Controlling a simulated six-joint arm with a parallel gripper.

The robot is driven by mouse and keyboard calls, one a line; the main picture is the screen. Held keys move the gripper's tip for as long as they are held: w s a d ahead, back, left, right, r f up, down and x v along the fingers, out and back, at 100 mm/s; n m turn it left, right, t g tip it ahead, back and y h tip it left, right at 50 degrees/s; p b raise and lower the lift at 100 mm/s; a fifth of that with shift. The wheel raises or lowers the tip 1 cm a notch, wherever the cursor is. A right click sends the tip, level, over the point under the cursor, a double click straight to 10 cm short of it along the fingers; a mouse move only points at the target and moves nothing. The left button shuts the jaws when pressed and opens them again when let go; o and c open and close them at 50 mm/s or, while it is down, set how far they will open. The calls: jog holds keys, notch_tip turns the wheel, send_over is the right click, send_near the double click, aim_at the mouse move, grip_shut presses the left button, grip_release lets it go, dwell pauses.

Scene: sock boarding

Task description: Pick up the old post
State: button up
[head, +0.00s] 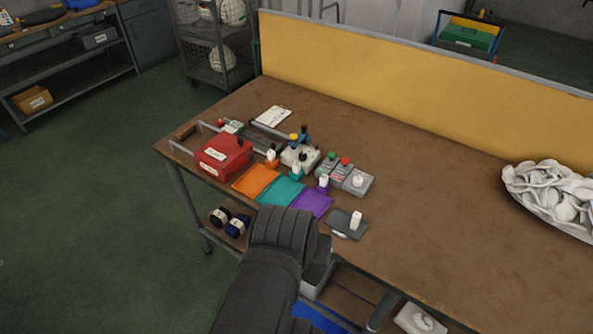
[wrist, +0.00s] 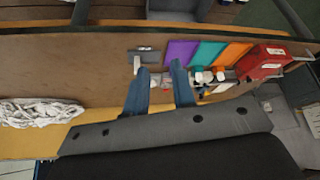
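A small white post (head: 356,219) stands on a dark grey plate (head: 338,225) near the table's front edge. In the wrist view the white post (wrist: 137,64) and the plate (wrist: 147,55) lie beyond my fingertips. Small posts with orange (head: 271,160), teal (head: 296,172) and purple (head: 322,186) bodies stand behind the coloured mats. I cannot tell by markings which is the old post. My gripper (wrist: 158,79) is open, its two blue fingers apart, with nothing visible held. In the head view my arm hides the fingers.
Orange (head: 256,179), teal (head: 282,191) and purple (head: 312,204) mats lie beside a red box (head: 223,155). Grey boxes with coloured knobs (head: 345,174) stand behind. A pile of white socks (head: 553,190) is at right. A yellow panel (head: 400,85) bounds the back. The table's middle right is clear.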

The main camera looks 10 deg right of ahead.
jog(key=w+d+n+g, duration=0.1)
jog(key=w+d+g, duration=0.25)
jog(key=d, duration=0.25)
jog(key=r+n+g+y, duration=0.1)
jog(key=n+y, duration=0.1)
jog(key=n, duration=1.1)
send_over(297, 163)
notch_tip(297, 163, down, 17)
jog(key=shift+r, duration=0.1)
grip_shut()
